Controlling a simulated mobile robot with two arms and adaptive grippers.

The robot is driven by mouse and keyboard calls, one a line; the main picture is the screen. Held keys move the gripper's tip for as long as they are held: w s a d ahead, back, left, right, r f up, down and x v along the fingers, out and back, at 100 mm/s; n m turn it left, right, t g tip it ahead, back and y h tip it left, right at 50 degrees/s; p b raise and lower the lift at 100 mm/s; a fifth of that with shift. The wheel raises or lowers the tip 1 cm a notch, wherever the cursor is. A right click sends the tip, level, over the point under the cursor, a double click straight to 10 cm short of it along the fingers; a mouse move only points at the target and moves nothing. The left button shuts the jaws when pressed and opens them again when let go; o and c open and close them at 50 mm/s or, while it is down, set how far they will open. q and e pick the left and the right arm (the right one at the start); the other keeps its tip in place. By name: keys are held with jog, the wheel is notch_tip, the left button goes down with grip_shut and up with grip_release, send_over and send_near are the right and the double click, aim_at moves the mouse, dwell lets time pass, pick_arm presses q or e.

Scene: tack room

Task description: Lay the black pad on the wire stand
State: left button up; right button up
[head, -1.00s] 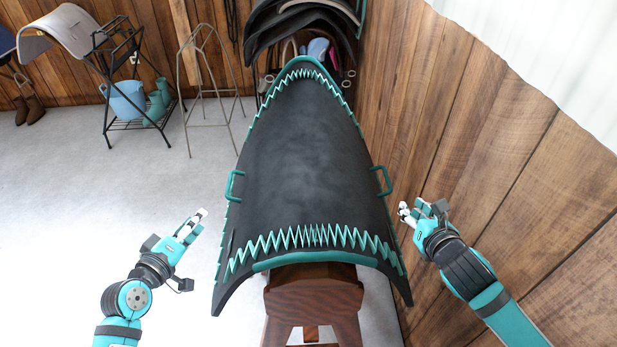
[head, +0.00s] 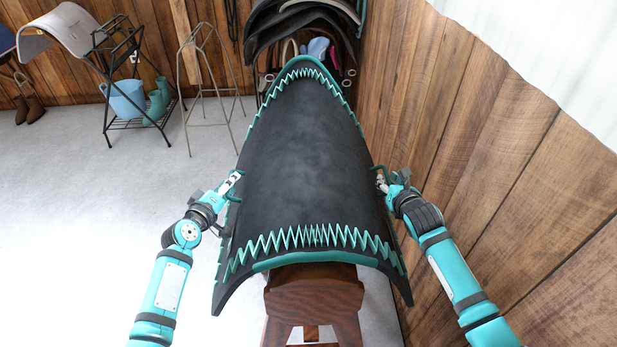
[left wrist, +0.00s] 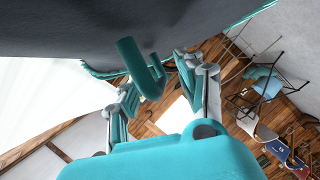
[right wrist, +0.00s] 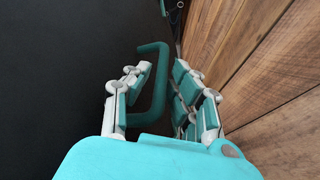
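The black pad (head: 308,150) has teal zigzag trim and a teal handle on each side. It lies draped over a brown wooden stand (head: 313,300). The bare grey wire stand (head: 203,85) is at the back left. My left gripper (head: 233,183) is at the pad's left edge. In the left wrist view its open fingers are on either side of the left handle (left wrist: 138,66). My right gripper (head: 381,177) is at the right edge. In the right wrist view its open fingers straddle the right handle (right wrist: 161,85). Neither gripper is visibly closed on a handle.
A plank wall (head: 490,150) runs close along the right of my right arm. Several dark pads hang at the back. The pale floor (head: 80,230) at left is clear.

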pick_arm(q)
jog(key=shift+w, duration=0.1)
pick_arm(e)
jog(key=shift+w, duration=0.1)
pick_arm(q)
jog(key=c, duration=0.4)
pick_arm(e)
jog(key=c, duration=0.4)
pick_arm(q)
grip_shut()
pick_arm(e)
grip_shut()
